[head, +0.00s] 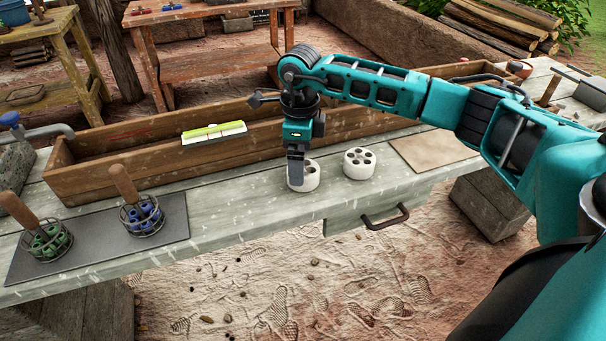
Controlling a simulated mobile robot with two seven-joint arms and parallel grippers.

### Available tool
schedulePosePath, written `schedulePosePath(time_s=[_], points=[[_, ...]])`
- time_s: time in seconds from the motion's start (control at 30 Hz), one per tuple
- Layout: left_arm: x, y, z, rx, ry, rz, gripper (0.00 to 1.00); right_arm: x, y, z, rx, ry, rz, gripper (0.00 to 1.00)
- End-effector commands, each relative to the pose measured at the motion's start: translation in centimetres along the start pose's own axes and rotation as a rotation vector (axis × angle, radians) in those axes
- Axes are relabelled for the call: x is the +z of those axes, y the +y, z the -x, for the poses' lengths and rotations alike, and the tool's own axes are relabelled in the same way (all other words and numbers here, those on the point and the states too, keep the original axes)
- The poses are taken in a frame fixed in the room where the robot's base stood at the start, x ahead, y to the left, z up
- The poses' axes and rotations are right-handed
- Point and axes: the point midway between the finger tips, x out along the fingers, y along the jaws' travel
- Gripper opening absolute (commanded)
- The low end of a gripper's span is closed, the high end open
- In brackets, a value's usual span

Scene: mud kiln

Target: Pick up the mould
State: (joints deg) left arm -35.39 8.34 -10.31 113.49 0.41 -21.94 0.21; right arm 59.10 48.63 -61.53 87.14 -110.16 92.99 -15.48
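Two short white round blocks with holes in their tops stand on the pale wooden bench; I cannot tell for sure which thing is the mould. The left block (312,178) is partly hidden by my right gripper (296,182). The right block (359,163) stands apart and in full view. My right arm comes in from the right, and its gripper points down at the left block's left side. The fingers are seen edge-on, so their gap and any contact with the block are hidden. My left gripper is out of view.
A long wooden trough (110,180) lies behind the blocks, with a green-and-white item (214,132) on it. Two wire baskets with wooden handles stand on a dark mat (97,246) at left. A tan board (433,150) lies right of the blocks. A drawer handle (386,218) projects in front.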

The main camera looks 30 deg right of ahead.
Motion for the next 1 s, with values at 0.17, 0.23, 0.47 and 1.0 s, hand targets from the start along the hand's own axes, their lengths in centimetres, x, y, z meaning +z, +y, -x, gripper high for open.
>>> schedulePosePath(time_s=[0.17, 0.23, 0.47, 1.0], points=[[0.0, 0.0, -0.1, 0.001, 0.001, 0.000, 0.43, 0.0, 0.2, -3.0, 0.004, 0.003, 0.001, 1.00], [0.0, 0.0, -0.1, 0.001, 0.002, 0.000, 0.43, 0.1, 0.2, -3.5, 0.003, 0.002, 0.000, 1.00], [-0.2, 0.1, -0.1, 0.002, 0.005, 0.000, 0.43, 0.1, 0.1, -3.9, 0.002, 0.001, 0.001, 1.00], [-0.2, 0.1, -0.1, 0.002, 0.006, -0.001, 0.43, 0.1, 0.1, -3.8, 0.002, 0.000, 0.001, 0.53]])
